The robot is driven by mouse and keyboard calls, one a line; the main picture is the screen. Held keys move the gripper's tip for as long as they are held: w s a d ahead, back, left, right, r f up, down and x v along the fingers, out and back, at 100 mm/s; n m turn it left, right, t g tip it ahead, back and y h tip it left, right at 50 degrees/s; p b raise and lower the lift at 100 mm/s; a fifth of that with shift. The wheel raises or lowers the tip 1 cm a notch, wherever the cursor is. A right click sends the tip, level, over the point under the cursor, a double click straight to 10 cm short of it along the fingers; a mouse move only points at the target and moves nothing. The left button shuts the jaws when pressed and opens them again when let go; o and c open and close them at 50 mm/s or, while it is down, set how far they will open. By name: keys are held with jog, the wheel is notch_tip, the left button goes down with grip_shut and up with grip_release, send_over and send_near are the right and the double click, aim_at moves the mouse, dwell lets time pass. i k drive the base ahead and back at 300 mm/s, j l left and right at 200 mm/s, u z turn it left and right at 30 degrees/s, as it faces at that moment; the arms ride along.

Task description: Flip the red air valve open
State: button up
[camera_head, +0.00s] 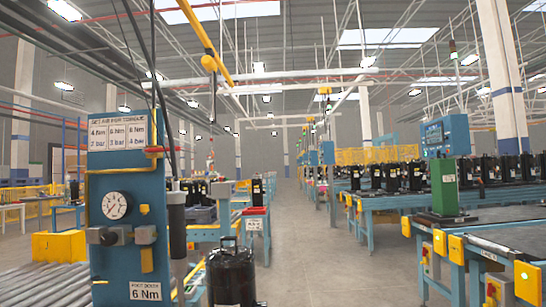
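A blue air panel (98,240) stands upright at the left, fairly near. It carries a round white pressure gauge (116,205), with a grey fitting (108,236) just below it. My gripper is not in view.
A dark tool (177,235) hangs beside the panel's right edge. A black compressor (231,272) stands at bottom centre. Rollers (40,285) lie at lower left. Blue conveyors with yellow boxes (528,281) line the right. The central aisle (300,230) is open floor.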

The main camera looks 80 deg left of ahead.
aim_at(146, 151)
jog(key=u, duration=2.85)
